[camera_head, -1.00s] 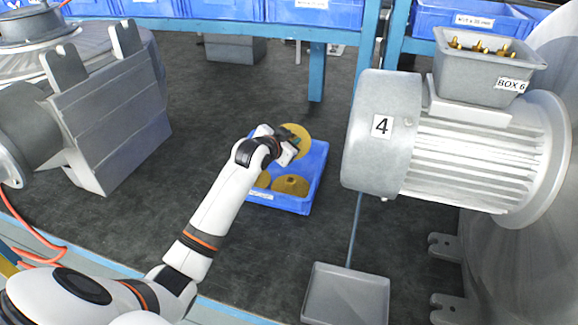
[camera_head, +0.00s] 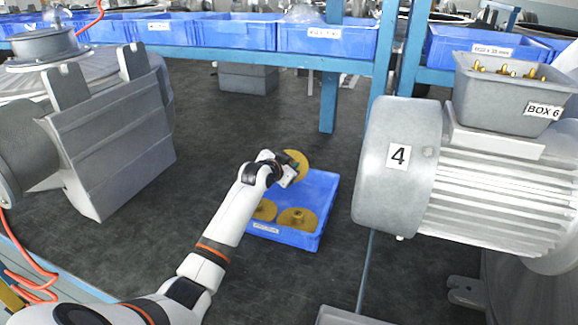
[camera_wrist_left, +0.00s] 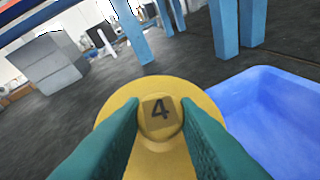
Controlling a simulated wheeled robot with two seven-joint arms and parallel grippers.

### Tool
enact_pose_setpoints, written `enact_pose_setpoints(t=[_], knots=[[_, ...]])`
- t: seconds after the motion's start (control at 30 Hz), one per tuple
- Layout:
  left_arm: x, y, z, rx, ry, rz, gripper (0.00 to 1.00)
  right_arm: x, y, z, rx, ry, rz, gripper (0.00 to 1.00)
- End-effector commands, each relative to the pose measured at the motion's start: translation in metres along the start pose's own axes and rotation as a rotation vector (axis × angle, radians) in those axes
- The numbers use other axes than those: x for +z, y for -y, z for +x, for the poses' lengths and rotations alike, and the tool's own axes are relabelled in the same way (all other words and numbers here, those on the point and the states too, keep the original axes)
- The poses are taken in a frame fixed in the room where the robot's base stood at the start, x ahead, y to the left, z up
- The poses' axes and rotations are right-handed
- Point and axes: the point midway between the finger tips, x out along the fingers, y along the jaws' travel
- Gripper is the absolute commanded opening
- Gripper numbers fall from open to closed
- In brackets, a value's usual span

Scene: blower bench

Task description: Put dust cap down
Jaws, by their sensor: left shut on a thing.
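A yellow dust cap (camera_head: 296,163), a round disc with a raised hub, is held by my left gripper (camera_head: 287,174). In the left wrist view the green fingers (camera_wrist_left: 160,125) are shut on the hub of the dust cap (camera_wrist_left: 195,100), which bears a "4". The blue crate (camera_head: 318,205) stands on the dark floor just right of and below the gripper. Two more yellow caps (camera_head: 298,219) lie in its near part. In the left wrist view the crate (camera_wrist_left: 275,80) is at the right, and the held cap overlaps its edge. My right gripper is not in view.
A grey motor (camera_head: 398,190) marked 4 stands at right with grey BOX 6 (camera_head: 508,95) on top. A large grey machine (camera_head: 110,140) is at left. Shelves with blue bins (camera_head: 330,42) stand behind. Dark floor (camera_head: 210,130) is free around the crate.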

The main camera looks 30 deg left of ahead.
Motion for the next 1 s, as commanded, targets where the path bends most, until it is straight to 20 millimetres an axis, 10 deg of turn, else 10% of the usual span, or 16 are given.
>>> enact_pose_setpoints(t=[0.73, 0.77, 0.8, 1.0], knots=[[-0.015, 0.006, 0.006, 0.0, 0.001, 0.001, 0.01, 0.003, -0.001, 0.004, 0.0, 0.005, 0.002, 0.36], [-0.015, 0.006, 0.006, 0.0, 0.001, 0.001, 0.32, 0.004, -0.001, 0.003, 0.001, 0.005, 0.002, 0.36], [-0.015, 0.006, 0.006, 0.0, 0.001, 0.001, 0.39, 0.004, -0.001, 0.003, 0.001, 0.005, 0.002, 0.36], [-0.014, 0.006, 0.006, 0.0, 0.001, 0.001, 0.49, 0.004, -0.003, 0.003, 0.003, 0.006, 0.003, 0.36]])
